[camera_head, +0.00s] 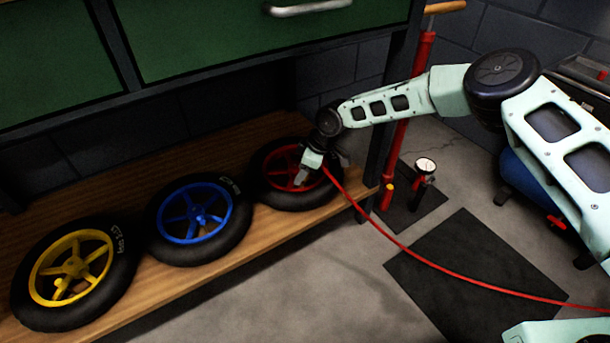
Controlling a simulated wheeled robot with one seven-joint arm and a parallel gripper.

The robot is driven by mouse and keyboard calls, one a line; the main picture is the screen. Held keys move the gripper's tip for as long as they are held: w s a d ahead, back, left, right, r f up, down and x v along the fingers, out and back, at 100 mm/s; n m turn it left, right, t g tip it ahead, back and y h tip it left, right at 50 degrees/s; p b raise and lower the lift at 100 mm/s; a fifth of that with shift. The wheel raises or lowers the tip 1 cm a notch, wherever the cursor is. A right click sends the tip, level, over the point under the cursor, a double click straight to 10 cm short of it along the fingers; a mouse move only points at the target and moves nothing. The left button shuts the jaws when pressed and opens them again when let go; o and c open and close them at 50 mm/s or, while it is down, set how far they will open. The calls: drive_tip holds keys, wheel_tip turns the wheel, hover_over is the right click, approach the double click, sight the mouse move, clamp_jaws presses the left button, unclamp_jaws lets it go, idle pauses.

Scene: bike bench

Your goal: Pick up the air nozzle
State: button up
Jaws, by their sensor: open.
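My gripper (302,178) is open and points down over the wheel with the red rim (274,178), on the right end of the wooden shelf. A red hose (420,259) runs from the right edge of the picture up to the right side of my gripper. The air nozzle itself is not clearly visible; the hose's end at my gripper is partly hidden by the gripper and wrist. I cannot tell whether the fingers touch anything there.
Wheels with blue (183,226) and yellow (97,248) rims lie left along the wooden shelf (215,274). A dark post (382,120) and a red floor pump (403,135) stand right of my gripper. A green cabinet (200,45) hangs above. A dark mat (450,250) lies on the floor.

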clamp_jaws()
wheel_tip(320, 180, up, 10)
drive_tip(key=p, duration=0.4)
drive_tip(key=shift+p, duration=0.3)
